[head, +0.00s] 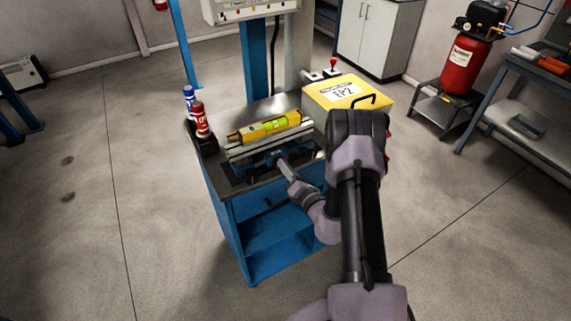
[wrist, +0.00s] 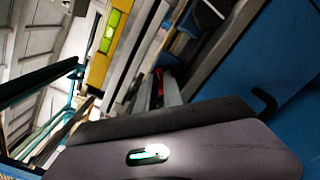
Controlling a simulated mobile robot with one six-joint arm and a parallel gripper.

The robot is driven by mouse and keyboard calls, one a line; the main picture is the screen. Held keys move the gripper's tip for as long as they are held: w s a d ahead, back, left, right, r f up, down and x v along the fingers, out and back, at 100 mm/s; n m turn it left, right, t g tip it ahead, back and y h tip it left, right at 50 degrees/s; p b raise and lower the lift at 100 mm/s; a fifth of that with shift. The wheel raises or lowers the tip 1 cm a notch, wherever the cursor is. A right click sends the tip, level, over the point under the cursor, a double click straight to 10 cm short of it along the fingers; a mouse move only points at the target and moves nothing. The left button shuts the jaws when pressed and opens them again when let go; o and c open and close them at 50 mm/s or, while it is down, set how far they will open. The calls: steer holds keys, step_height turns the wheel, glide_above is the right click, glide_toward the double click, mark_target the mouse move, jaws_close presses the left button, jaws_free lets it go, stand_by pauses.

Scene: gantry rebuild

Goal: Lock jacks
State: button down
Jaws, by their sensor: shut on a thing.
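No part in view can be clearly identified as a jack. A blue vise-like device (head: 262,160) with pale jaw bars sits on the dark top of a blue cabinet. A yellow spirit level (head: 268,127) with a green vial lies along the bars; it also shows in the wrist view (wrist: 108,40). My gripper (head: 284,166) reaches the front of the blue device from the right. It is shut on a part there, which its fingers mostly hide. In the wrist view a small red patch (wrist: 158,82) shows between the gripper fingers (wrist: 164,90).
Red (head: 201,120) and blue (head: 189,98) spray cans stand at the cabinet's left edge. A yellow case (head: 345,92) marked EP2 lies at the right. A blue post (head: 254,60) rises behind. A red compressor tank (head: 466,65) stands far right. Floor is clear left.

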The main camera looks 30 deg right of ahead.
steer(key=shift+f+m+p, duration=0.15)
steer(key=shift+m+p, duration=1.2)
steer(key=shift+m, duration=2.85)
steer(key=c, duration=1.5)
jaws_free()
steer(key=shift+s, duration=0.1)
steer(key=s, duration=0.5)
steer(key=s+p, duration=0.1)
steer(key=s, duration=1.1)
steer(key=shift+s+d+p, duration=0.15)
steer(key=shift+d+p, duration=0.15)
steer(key=shift+p, duration=0.05)
